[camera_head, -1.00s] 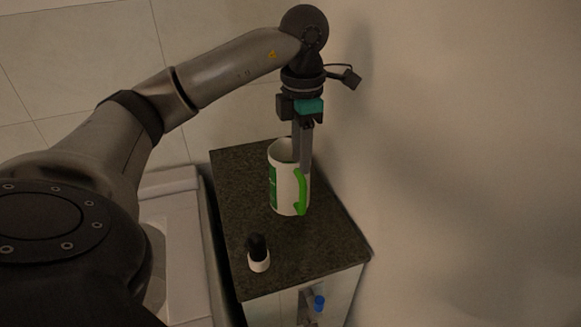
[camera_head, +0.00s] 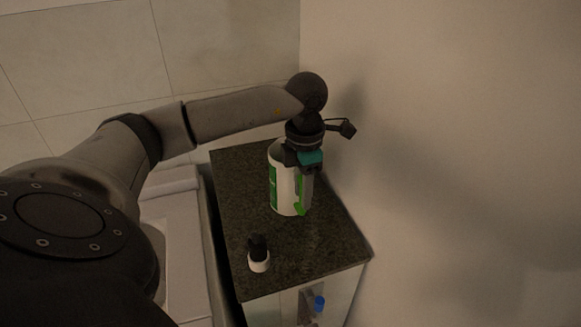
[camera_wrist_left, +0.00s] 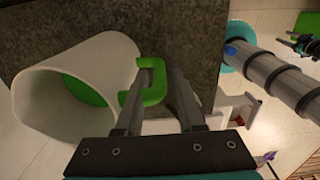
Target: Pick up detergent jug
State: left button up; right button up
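The detergent jug (camera_head: 285,188) is white with a green label and green handle. It stands upright on the dark stone counter top (camera_head: 235,215). My left gripper (camera_head: 305,180) points down at its handle side. In the left wrist view, the jug (camera_wrist_left: 62,95) has a wide open top with green inside. The fingers of my left gripper (camera_wrist_left: 166,76) are apart there, with the outer bar of the green handle (camera_wrist_left: 157,88) between them. One finger passes inside the handle loop. A small dark-and-teal part (camera_wrist_left: 304,42) at the right edge looks like my right gripper; its fingers are unclear.
A small white container with a black top (camera_head: 258,260) stands near the counter's front left. A bare wall (camera_head: 460,150) rises close on the right. A blue-topped item (camera_head: 319,303) shows below the counter's front edge. The counter's front right is clear.

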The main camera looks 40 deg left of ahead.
pick_arm(q)
grip_shut()
jog(key=shift+r, duration=0.15)
dwell(1.1)
